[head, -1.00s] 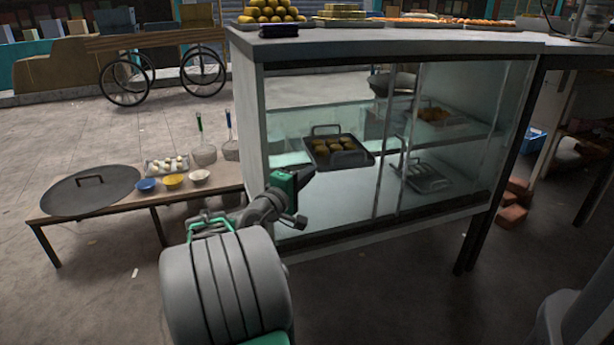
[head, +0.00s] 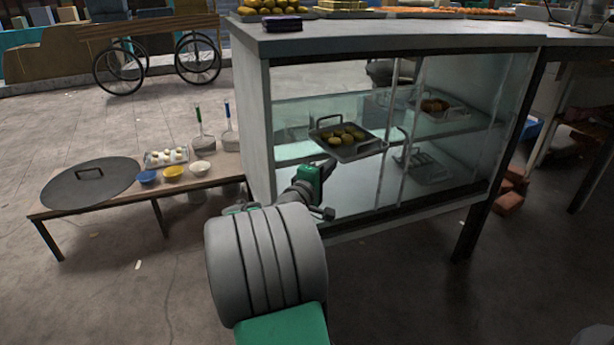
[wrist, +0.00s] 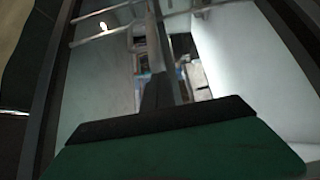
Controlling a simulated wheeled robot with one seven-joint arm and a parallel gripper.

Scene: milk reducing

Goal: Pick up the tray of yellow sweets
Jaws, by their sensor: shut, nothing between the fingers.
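The tray of yellow sweets (head: 375,149) is dark, with raised handles at its ends and several round yellow sweets on it. In the head view it shows at the left opening of the glass display case, tilted in the picture. My gripper (head: 331,166) is shut just below the tray's near-left side, with its tip close to the underside. I cannot tell whether they touch. In the wrist view my gripper (wrist: 160,95) shows dark and shut, pointing into the case. Pale metal bars cross the upper part there, and the sweets cannot be made out.
The display case (head: 258,130) has glass doors with upright frames. It also holds another sweets tray (head: 438,110) and a lower tray (head: 425,170). A low table (head: 120,200) at left carries a lid, bowls and a small tray.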

